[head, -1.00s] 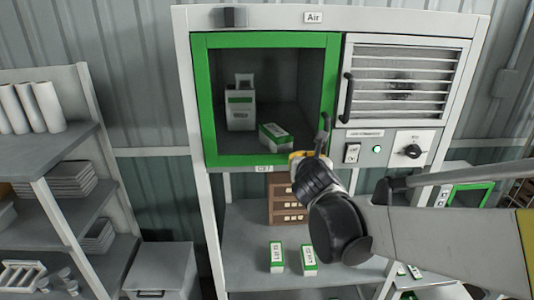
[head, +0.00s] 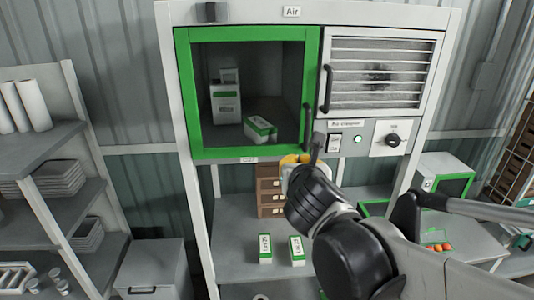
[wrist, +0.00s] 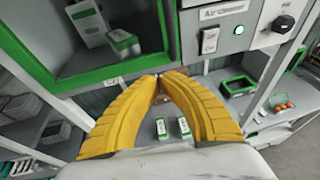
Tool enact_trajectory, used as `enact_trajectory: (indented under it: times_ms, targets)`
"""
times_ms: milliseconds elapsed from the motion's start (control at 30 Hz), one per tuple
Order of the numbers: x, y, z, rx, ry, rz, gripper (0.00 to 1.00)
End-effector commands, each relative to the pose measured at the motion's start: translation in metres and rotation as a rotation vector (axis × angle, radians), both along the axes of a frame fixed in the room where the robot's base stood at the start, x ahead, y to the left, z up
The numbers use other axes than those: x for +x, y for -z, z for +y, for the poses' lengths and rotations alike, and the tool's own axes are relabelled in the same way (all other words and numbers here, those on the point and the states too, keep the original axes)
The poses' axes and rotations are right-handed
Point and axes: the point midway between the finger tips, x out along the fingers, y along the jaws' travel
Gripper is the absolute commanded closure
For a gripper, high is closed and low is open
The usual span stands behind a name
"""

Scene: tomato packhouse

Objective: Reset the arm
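My gripper (head: 296,158) is in front of the lower right corner of the green-framed cabinet door (head: 247,154), close to its handle (head: 308,124). In the wrist view its yellow fingers (wrist: 162,75) arch together and meet at the tips, with nothing seen between them. The door looks shut. Behind its pane stand a white and green carton (head: 226,103) and a smaller box (head: 260,129). My arm reaches in from the lower right, bent at a dark joint, and hides part of the lower shelf.
A switch (head: 335,143), a lamp (head: 358,139) and a black knob (head: 393,140) sit right of the door, under a louvred panel (head: 376,72). Two small boxes (head: 265,248) (head: 297,250) and brown drawers (head: 270,192) are below. Shelving (head: 40,145) stands left.

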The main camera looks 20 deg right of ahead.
Motion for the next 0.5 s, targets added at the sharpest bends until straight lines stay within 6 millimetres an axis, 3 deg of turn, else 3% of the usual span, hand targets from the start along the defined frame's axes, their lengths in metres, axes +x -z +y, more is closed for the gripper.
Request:
enact_trajectory:
  times_ms: [333,433,500]
  targets:
    - [-0.014,-0.001,0.002,0.013,0.004,-0.001,1.00]
    - [-0.019,0.021,0.000,0.096,0.039,-0.007,1.00]
    - [-0.026,0.049,-0.003,0.219,0.090,-0.018,1.00]
